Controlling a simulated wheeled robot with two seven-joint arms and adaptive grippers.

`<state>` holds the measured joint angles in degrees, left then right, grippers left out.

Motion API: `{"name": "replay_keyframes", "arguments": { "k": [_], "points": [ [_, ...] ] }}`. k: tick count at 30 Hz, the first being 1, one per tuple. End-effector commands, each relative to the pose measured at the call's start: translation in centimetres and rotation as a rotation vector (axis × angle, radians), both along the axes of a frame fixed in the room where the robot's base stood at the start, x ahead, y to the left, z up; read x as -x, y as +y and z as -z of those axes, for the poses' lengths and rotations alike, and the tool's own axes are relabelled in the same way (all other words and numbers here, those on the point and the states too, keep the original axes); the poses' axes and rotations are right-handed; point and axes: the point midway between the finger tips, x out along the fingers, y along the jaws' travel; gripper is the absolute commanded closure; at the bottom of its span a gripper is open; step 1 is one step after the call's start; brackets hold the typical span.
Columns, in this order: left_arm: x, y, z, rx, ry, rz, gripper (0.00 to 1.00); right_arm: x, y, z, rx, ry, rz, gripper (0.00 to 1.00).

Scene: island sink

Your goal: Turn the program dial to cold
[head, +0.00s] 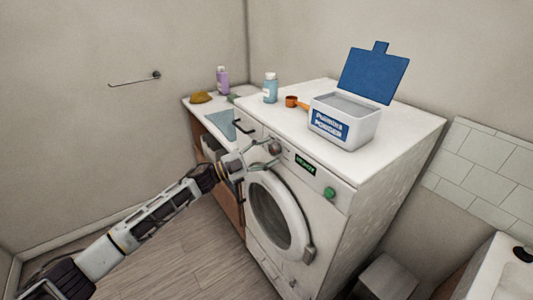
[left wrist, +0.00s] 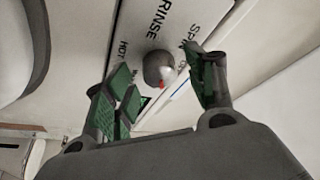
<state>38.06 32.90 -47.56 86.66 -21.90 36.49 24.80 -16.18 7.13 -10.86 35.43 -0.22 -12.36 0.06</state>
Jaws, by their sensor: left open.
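The program dial (left wrist: 158,68) is a dark grey round knob with a red-tipped pointer on the washing machine's white panel. HOT, RINSE and SPIN are printed around it; I cannot see a COLD label. The red tip faces the lower side of the picture, towards my gripper's palm. My left gripper (left wrist: 163,66) is open, its green-padded fingers on either side of the dial, with nothing clearly gripped. In the head view, the left gripper (head: 270,153) reaches the dial (head: 275,148) on the front of the washing machine (head: 345,215). Contact cannot be told.
An open washing powder box (head: 345,130) with a blue lid, an orange scoop (head: 293,102) and a blue bottle (head: 270,88) stand on the machine's top. A green button (head: 329,193) and a small display (head: 305,165) are right of the dial. The floor in front is clear.

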Motion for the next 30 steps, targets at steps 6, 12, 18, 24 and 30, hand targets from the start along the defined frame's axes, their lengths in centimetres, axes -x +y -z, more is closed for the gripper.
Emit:
{"name": "replay_keyframes", "arguments": {
  "k": [6, 12, 18, 24, 30],
  "points": [
    [0.2, 0.8, 0.3, 0.000, 0.001, -0.001, 0.44, 0.1, 0.1, 0.0, -0.001, 0.001, 0.000, 0.60],
    [0.8, 2.6, 0.8, -0.001, 0.002, -0.001, 0.44, 0.1, 0.1, 0.0, -0.001, 0.001, 0.001, 0.60],
    [1.7, 5.2, 1.6, -0.002, 0.002, -0.001, 0.44, 0.1, 0.1, 0.0, -0.001, 0.000, 0.001, 0.60],
    [2.6, 7.9, 2.3, -0.002, 0.002, -0.001, 0.44, 0.1, 0.1, 0.0, -0.001, 0.000, 0.001, 0.60],
    [3.4, 10.0, 2.9, -0.002, 0.002, -0.001, 0.44, 0.1, 0.1, 0.0, -0.001, 0.000, 0.001, 0.60]
  ]
}}
